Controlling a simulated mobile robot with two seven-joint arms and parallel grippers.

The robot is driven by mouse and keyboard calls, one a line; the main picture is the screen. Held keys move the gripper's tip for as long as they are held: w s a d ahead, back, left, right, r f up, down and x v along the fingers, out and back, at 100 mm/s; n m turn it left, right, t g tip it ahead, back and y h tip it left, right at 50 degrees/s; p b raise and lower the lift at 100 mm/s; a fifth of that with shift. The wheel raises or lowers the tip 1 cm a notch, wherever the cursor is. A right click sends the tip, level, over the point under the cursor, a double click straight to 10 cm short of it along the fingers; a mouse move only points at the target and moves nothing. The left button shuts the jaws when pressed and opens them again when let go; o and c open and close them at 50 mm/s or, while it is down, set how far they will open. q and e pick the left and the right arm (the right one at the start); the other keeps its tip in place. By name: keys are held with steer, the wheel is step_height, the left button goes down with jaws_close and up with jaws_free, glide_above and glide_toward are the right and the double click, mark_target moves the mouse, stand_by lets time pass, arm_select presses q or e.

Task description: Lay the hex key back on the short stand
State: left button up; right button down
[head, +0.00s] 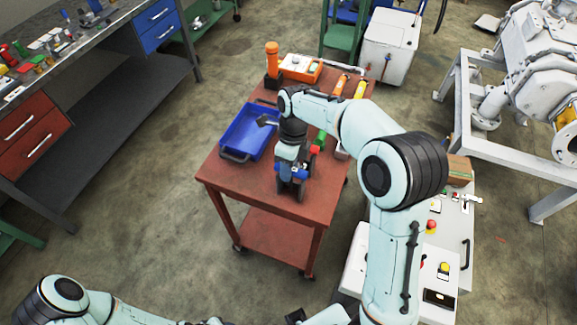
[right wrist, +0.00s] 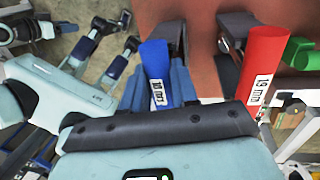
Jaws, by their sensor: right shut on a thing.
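My right gripper (head: 291,178) is low over the red-brown cart's near part. In the right wrist view its fingers (right wrist: 160,88) are shut on the blue handle of the hex key (right wrist: 156,68), which bears a white size label. The blue also shows in the head view (head: 298,170). The key's metal part is hidden. Dark blocks (right wrist: 236,24) show beyond the handle in the wrist view; I cannot tell which is the short stand, or whether the key touches it. My left gripper (right wrist: 106,50) appears in the wrist view, fingers apart and empty, away from the cart.
A red handle (right wrist: 264,62) and a green handle (right wrist: 299,53) stand close to the right of the held key. A blue tray (head: 246,131) lies left on the cart (head: 232,187). An orange bottle (head: 272,58) and orange case (head: 301,67) are at the far end. The cart's near-left corner is clear.

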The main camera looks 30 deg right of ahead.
arm_select(q)
steer(key=shift+w+r, duration=0.1)
arm_select(e)
steer(key=shift+f, duration=0.2)
jaws_free()
arm_select(q)
steer(key=shift+w+r, duration=0.1)
steer(key=shift+r, duration=0.05)
arm_select(e)
steer(key=shift+r, duration=0.25)
stand_by(0.5)
arm_select(q)
steer(key=shift+w+r+p, duration=0.55)
steer(key=shift+r+p, duration=0.1)
steer(key=shift+p, duration=0.05)
arm_select(e)
steer(key=shift+r, duration=0.8)
